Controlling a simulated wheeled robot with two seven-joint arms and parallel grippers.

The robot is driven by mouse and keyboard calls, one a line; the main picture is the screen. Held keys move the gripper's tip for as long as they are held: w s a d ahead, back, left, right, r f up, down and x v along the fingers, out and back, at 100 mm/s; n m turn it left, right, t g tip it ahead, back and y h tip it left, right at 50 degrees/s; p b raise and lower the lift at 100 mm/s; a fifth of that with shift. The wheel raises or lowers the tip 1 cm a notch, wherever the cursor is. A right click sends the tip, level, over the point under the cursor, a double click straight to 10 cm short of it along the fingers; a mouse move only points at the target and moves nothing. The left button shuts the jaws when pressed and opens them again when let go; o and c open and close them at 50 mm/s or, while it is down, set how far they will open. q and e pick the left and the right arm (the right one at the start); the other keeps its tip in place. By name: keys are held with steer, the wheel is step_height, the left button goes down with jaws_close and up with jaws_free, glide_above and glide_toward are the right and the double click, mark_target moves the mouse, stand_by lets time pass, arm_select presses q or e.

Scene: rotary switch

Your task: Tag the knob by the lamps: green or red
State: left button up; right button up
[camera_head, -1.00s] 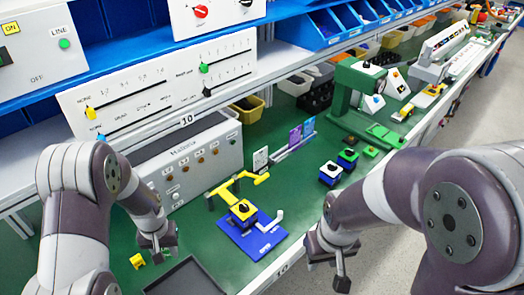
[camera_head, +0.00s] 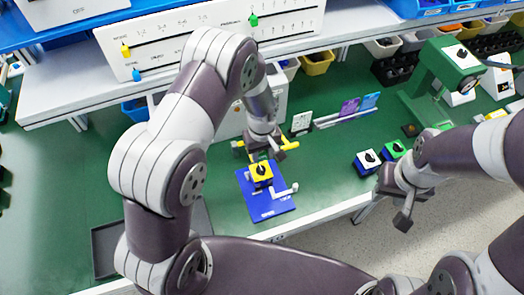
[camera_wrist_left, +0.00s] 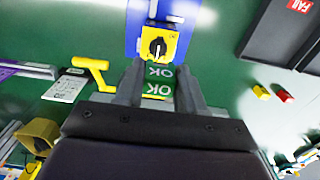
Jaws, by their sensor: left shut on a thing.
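The knob (camera_wrist_left: 157,46) is black on a yellow-topped box, which stands on a blue plate (camera_wrist_left: 133,28). In the head view, the yellow-topped box (camera_head: 261,172) and blue plate (camera_head: 270,206) are on the green bench. My left gripper (camera_head: 266,147) is just behind the box. In the left wrist view my left gripper (camera_wrist_left: 160,88) is shut on a green tag (camera_wrist_left: 158,72) with white OK lettering, close to the box's edge; I cannot tell if they touch. A red FAIL tag (camera_wrist_left: 301,5) shows at the top right. My right gripper (camera_head: 391,208) is open and empty. The lamps are hidden behind my left arm.
A yellow lever (camera_wrist_left: 92,68) and a white card (camera_wrist_left: 65,86) are beside my left gripper. A dark tray (camera_wrist_left: 285,30) lies nearby. Blue and green switch boxes (camera_head: 367,160) stand right of the plate. Small red and yellow pieces (camera_wrist_left: 285,95) lie on the bench.

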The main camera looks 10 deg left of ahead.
mark_target(262, 171)
arm_select(q)
steer(key=shift+f, duration=0.55)
step_height(262, 171, down, 3)
steer(key=b, duration=0.2)
steer(key=shift+w+f+b, duration=0.1)
steer(key=shift+b, duration=0.3)
steer(key=shift+f+b, duration=0.45)
steer(key=shift+f, duration=0.25)
steer(key=shift+r, duration=0.1)
steer(key=shift+f+b, duration=0.6)
steer(key=shift+f, duration=0.6)
steer(key=o, duration=1.1)
